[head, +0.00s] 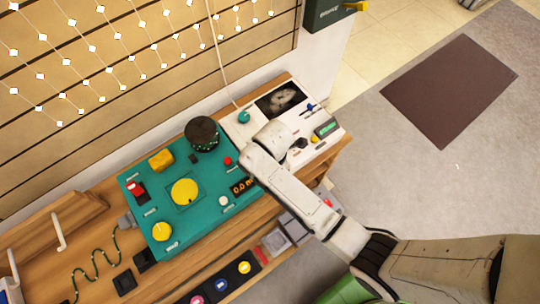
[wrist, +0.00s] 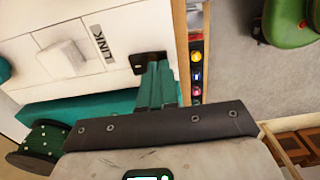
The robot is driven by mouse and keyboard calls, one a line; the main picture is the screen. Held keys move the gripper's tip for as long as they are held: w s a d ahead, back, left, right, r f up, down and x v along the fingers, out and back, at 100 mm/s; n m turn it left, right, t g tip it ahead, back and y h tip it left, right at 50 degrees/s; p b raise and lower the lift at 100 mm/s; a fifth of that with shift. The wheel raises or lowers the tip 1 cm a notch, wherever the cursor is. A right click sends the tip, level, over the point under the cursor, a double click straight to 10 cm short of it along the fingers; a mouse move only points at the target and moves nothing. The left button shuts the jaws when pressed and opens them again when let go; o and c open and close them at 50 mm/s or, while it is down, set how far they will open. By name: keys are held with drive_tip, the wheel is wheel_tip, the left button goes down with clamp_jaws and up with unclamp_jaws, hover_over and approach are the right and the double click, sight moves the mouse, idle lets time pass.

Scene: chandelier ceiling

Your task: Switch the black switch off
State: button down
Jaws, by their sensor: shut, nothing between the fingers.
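The black switch (wrist: 143,58) is a small dark piece set in a white panel (wrist: 105,82), beside the printed word LINK. In the wrist view, my gripper (wrist: 157,66) has its teal fingers together and empty, with the tips right at the switch and partly covering it. I cannot tell whether they touch it or which way the switch is set. In the head view, my white hand (head: 274,138) reaches over the left part of the white panel and hides the fingertips.
A teal panel (head: 158,195) with yellow knobs, a red switch and a dark spool (head: 202,133) adjoins the white panel. Both lie on a wooden bench (head: 210,255). The white panel also carries a dark screen (head: 280,99) and a teal display (head: 326,128). Open floor lies to the right.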

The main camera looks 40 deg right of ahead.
drive_tip(key=shift+f+b, duration=0.35)
drive_tip(key=shift+f, duration=0.25)
drive_tip(key=shift+r, duration=0.15)
wheel_tip(320, 180, up, 7)
drive_tip(key=p, duration=0.7)
drive_tip(key=shift+p, duration=0.3)
idle(0.6)
drive_tip(key=shift+s+d+m, duration=0.2)
drive_tip(key=shift+d+m, duration=0.1)
drive_tip(key=s+d+r+m+b, duration=0.2)
drive_tip(key=s+d+r+m, duration=0.1)
drive_tip(key=s+m, duration=0.5)
drive_tip(key=s+d+r+m+t+b, duration=0.1)
drive_tip(key=s+d+r+m+b, duration=0.2)
drive_tip(key=s+m, duration=0.5)
drive_tip(key=shift+d+r+m+b, duration=0.3)
drive_tip(key=shift+d+r+m, duration=0.3)
drive_tip(key=shift+r+m, duration=0.45)
